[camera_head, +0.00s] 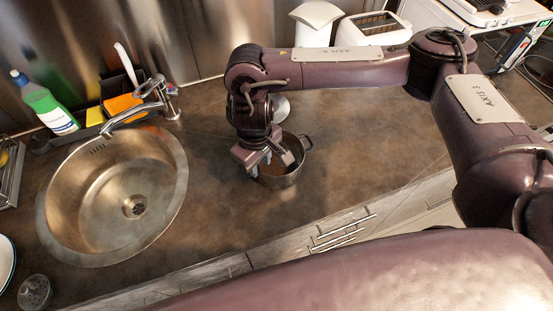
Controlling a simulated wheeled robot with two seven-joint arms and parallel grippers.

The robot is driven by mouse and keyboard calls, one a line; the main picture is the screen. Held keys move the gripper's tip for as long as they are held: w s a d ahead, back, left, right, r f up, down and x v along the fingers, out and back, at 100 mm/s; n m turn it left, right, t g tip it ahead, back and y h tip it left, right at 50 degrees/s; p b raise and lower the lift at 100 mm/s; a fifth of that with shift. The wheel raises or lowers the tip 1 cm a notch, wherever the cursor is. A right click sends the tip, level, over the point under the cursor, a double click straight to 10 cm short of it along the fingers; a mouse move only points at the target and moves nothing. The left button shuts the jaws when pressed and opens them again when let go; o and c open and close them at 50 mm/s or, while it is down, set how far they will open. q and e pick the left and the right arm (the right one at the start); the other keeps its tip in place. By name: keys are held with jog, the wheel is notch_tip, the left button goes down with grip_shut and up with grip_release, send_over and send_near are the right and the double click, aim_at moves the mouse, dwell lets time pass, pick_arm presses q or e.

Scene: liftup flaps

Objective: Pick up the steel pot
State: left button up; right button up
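The steel pot (284,179) stands upright on the brown countertop, right of the sink. A loop handle (307,141) shows at its upper right rim. My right gripper (268,163) points down at the pot's left and near rim and covers part of its opening. Its fingers overlap the rim in the view; I cannot tell whether they touch it or how far apart they are. My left gripper is not in view.
A round sink (63,205) with a faucet (133,116) is at left. A green bottle (50,108) stands behind it. A white toaster (372,28) and white canister (315,22) stand at the back. Counter (215,210) left of the pot is clear.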

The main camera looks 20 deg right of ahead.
aim_at(261, 182)
notch_tip(261, 182, down, 4)
jog(key=shift+a+r, duration=0.1)
jog(key=shift+f, duration=0.4)
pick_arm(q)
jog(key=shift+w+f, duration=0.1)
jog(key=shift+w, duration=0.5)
pick_arm(e)
grip_shut()
